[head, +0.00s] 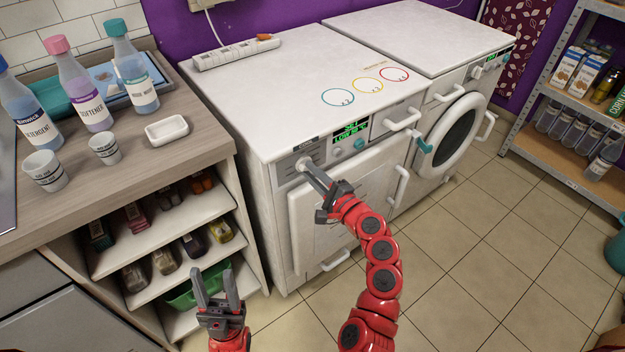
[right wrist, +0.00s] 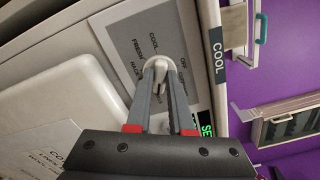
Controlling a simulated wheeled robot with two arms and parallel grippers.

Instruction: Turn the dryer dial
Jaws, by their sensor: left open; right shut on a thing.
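The dryer dial (right wrist: 159,68) is a round white knob on a grey label plate with words such as COOL, OFF and FRESH around it. In the head view the dial (head: 304,163) is at the left end of the front panel of the nearer white machine (head: 250,130). My right gripper (right wrist: 158,76) has its two grey fingers closed on the dial, one on each side, and partly hides it. My left gripper (head: 216,285) is open and empty, low in front of the shelf unit, away from the machine.
A lit green display (head: 351,131) sits right of the dial. A second white machine (head: 455,125) with a round door stands to the right. A counter (head: 190,145) with bottles and cups is at left, with shelves below. The tiled floor (head: 490,245) is clear at right.

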